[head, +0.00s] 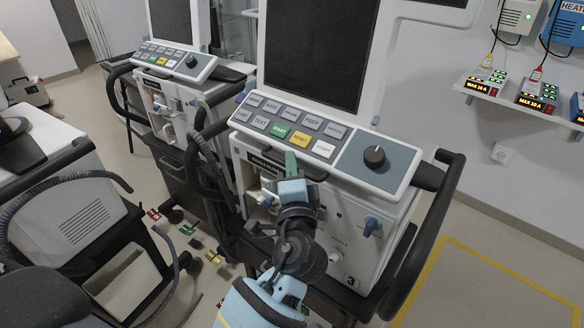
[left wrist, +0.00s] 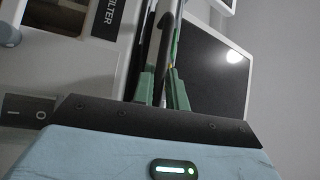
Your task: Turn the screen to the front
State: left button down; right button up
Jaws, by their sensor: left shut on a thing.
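The large dark screen (head: 315,45) in its white frame stands above a sloped button panel (head: 290,128) with a round black knob, on the ventilator marked 3. The screen also shows in the left wrist view (left wrist: 213,70), tilted. My left gripper (head: 291,165) is at the lower edge of the panel, left of its middle. In the left wrist view its green fingers (left wrist: 165,85) are shut on a thin dark bar (left wrist: 158,45). The exact grip is partly hidden by the fingers. My right gripper is in neither view.
A second ventilator with its own screen (head: 170,20) stands to the left behind. A black side rail (head: 430,235) borders the unit on the right. Wall shelf devices (head: 487,82) are at the right. Open floor with a yellow line (head: 500,277) lies at the lower right.

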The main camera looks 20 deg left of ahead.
pick_arm(q)
jog(key=shift+f, duration=0.4)
jog(key=c, duration=1.5)
grip_release()
jog(key=shift+c, duration=0.2)
jog(key=shift+o, duration=0.2)
jog(key=shift+w+r, duration=0.1)
jog(key=shift+r, duration=0.05)
jog(key=shift+r, duration=0.1)
